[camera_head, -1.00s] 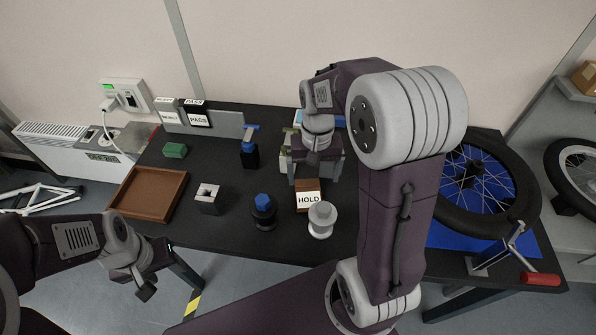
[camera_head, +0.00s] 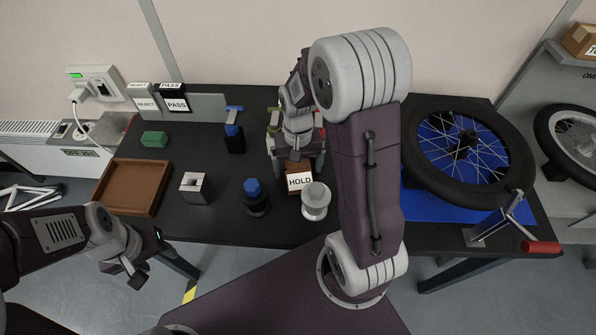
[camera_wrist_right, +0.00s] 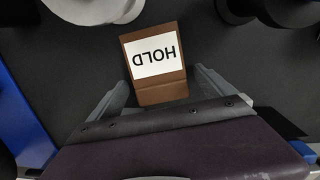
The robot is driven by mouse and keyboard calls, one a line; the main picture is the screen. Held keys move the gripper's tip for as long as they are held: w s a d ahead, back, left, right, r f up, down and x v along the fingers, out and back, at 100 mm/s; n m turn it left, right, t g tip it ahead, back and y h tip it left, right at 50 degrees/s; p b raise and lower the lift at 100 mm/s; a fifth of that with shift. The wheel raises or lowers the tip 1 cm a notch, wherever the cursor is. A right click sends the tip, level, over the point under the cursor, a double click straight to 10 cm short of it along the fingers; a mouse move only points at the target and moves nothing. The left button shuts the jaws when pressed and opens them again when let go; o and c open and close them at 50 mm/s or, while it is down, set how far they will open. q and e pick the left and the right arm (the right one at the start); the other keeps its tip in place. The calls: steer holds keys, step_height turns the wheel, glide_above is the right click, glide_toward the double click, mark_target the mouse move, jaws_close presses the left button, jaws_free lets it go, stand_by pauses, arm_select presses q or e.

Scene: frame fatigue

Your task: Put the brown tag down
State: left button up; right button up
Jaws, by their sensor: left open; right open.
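The brown tag (camera_head: 291,188) with a white HOLD label rests on the black table, label facing me. It also shows in the right wrist view (camera_wrist_right: 160,94), its near end between the fingertips. My right gripper (camera_head: 298,172) is open at the tag's far side in the head view. In the right wrist view its fingers (camera_wrist_right: 160,88) stand to either side of the tag, with a gap visible on each side. My left gripper (camera_head: 138,276) is open and empty, off the table's front edge at lower left.
A grey spool-like part (camera_head: 316,201) stands just right of the tag, and a blue-topped black part (camera_head: 254,198) left of it. Further left are a grey block (camera_head: 195,188) and a brown tray (camera_head: 108,210). A wheel (camera_head: 440,180) lies on a blue mat at right.

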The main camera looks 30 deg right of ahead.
mark_target(298, 167)
steer(key=shift+w+f, duration=0.1)
steer(key=shift+f, duration=0.05)
steer(key=c, duration=1.4)
step_height(298, 167, up, 10)
steer(key=p, duration=0.2)
steer(key=shift+p, duration=0.3)
